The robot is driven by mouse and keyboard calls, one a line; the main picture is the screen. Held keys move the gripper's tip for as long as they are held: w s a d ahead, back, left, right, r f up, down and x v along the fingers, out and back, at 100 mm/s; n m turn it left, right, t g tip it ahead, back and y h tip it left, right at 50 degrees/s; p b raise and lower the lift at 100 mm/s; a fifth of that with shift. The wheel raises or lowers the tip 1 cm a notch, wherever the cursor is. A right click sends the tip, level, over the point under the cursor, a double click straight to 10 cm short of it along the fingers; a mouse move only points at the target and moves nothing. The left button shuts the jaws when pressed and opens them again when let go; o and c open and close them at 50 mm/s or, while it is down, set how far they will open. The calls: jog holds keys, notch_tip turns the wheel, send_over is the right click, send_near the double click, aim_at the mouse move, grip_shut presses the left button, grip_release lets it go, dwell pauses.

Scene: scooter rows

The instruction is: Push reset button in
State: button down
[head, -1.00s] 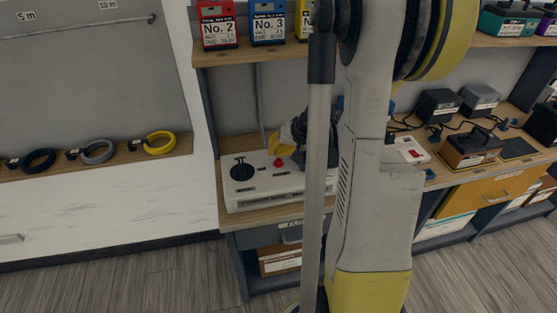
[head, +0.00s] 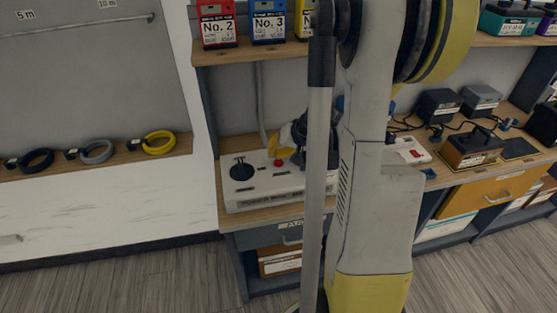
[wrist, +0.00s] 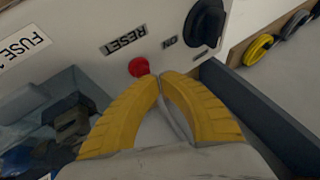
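The red reset button (wrist: 139,66) sits on a white power box, under the printed RESET label (wrist: 124,40), in the wrist view. In the head view the red button (head: 279,162) shows on top of the white box (head: 262,200). My gripper (wrist: 166,76) has yellow fingers with the tips together, with nothing seen between them. The tips are right beside the button in the picture; I cannot tell whether they touch it. In the head view my gripper (head: 287,142) is above and behind the button, partly hidden by my arm. How deep the button sits is not clear.
A black knob (wrist: 205,22) marked ON and a FUSE label (wrist: 22,44) are on the same box. A dark open drawer or bin (wrist: 50,100) lies below. Chargers (head: 472,148) and a white box with a red switch (head: 410,150) stand right on the bench.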

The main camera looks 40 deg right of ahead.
aim_at(275, 163)
jog(key=shift+f+b, duration=0.6)
jog(key=shift+f, duration=0.1)
dwell(0.5)
jog(key=shift+r, duration=0.15)
jog(key=shift+r+p, duration=0.85)
jog(key=shift+r, duration=0.15)
jog(key=shift+r+p, duration=1.8)
jog(key=shift+r, duration=0.7)
